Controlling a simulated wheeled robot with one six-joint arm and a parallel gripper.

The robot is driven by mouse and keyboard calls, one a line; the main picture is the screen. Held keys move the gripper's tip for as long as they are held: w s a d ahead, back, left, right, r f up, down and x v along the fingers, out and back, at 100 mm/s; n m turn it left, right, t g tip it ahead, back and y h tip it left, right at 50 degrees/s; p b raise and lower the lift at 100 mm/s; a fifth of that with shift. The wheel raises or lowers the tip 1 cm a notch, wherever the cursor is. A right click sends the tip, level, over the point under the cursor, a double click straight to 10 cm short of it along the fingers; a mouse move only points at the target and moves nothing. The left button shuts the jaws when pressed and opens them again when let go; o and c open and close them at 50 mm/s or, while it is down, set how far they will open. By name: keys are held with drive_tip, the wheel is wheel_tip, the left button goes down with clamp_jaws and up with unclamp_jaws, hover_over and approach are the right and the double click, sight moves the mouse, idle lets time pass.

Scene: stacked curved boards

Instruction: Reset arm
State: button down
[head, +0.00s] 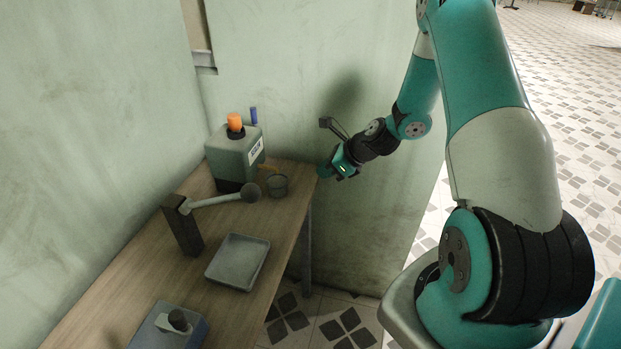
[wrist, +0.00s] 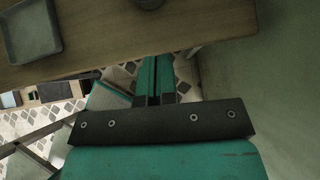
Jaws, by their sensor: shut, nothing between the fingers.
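My gripper (head: 324,172) is in the air just off the right end of the wooden table, near the green wall. It is shut and holds nothing. In the wrist view its two teal fingers (wrist: 155,82) lie together, pointing toward the table edge. My arm reaches in from the right in the head view, bent downward at the wrist.
The wooden table (head: 222,225) carries a grey-green canister (head: 232,158) with an orange top, a small cup (head: 277,185), a dark block (head: 183,226) with a round-ended tool, a grey tray (head: 238,261) and a blue-grey box (head: 168,328). The wall (head: 375,215) is close behind my gripper.

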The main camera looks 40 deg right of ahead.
drive_tip(key=s+a+r+n+g+y, duration=0.15)
drive_tip(key=s+a+r+n, duration=0.25)
drive_tip(key=a+r+n, duration=0.45)
drive_tip(key=s+a+r+n+g+h, duration=0.1)
drive_tip(key=s+a+r+n+g, duration=0.3)
drive_tip(key=a+r+n, duration=0.5)
drive_tip(key=s+a+r+n+g, duration=0.1)
drive_tip(key=s+a+r+n, duration=0.2)
drive_tip(key=s+n, duration=0.6)
drive_tip(key=s+a+r+n+g+h, duration=0.1)
drive_tip(key=s+a+r+n, duration=0.2)
drive_tip(key=s+a+n, duration=0.3)
drive_tip(key=s+n, duration=0.3)
drive_tip(key=shift+s+a+r+n, duration=0.15)
drive_tip(key=shift+s+n, duration=0.15)
drive_tip(key=shift+n, duration=0.05)
